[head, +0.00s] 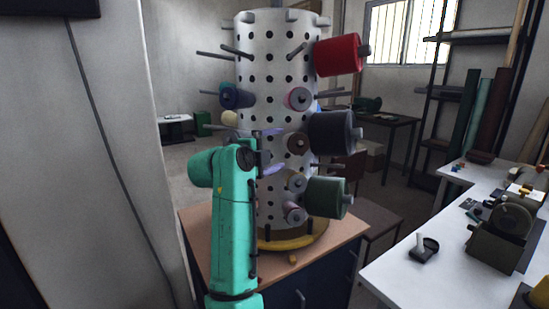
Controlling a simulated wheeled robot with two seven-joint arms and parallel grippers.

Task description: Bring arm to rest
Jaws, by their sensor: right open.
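My right arm, green, rises in front of a white perforated column (270,60) with pegs and spools around it. My right gripper (270,151) is open, its two lilac fingertips one above the other, pointing right in front of the column. I see nothing held between the fingers. A brown-ended spool (298,144) sits on the column just right of the fingertips; I cannot tell the depth gap. My left gripper is not in view.
A red spool (337,54), dark blue-grey spool (330,133) and green spool (326,198) stick out right. Bare pegs also project. The column stands on a yellow ring (290,241) on a wood-topped cabinet (215,235). A white workbench (405,276) with tools is at right.

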